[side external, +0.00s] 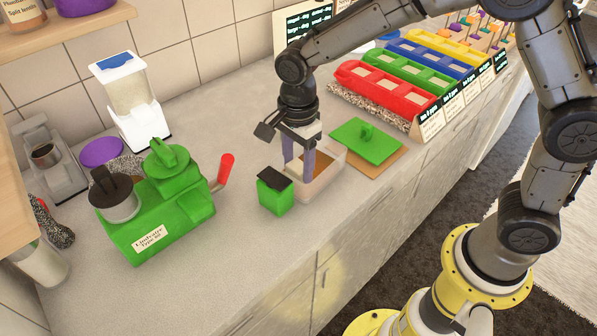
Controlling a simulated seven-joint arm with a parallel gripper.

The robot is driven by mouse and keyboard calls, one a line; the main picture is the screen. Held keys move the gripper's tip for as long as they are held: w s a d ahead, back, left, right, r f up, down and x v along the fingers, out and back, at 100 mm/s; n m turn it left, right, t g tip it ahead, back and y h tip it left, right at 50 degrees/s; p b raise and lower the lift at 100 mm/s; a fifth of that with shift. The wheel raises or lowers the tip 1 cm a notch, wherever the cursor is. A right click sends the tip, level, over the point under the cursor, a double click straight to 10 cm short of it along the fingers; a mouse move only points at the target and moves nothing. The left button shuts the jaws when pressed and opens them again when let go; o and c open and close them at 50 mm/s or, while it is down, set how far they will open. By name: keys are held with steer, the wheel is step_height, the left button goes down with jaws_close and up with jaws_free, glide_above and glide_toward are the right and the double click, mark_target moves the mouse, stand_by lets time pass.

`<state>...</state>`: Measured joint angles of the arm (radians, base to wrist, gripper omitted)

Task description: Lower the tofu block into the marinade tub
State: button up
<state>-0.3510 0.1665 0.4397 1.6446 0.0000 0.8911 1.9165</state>
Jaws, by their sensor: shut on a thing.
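My gripper (299,168) points down at the near-left part of the marinade tub (327,181), a clear, pale-walled container with brown-orange marinade inside. Its two purple-grey fingers are shut on the tofu block (298,153), which shows only as a pale patch between them. Most of the block is hidden, and I cannot tell whether it touches the marinade.
A green lid with a knob (366,142) lies on a brown board right of the tub. A green machine with a red handle (165,205) stands left. Coloured trays (385,88) line the back right. Counter is clear in front of the machine.

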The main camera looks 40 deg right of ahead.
steer(key=shift+f, duration=0.85)
stand_by(0.5)
steer(key=o, duration=1.4)
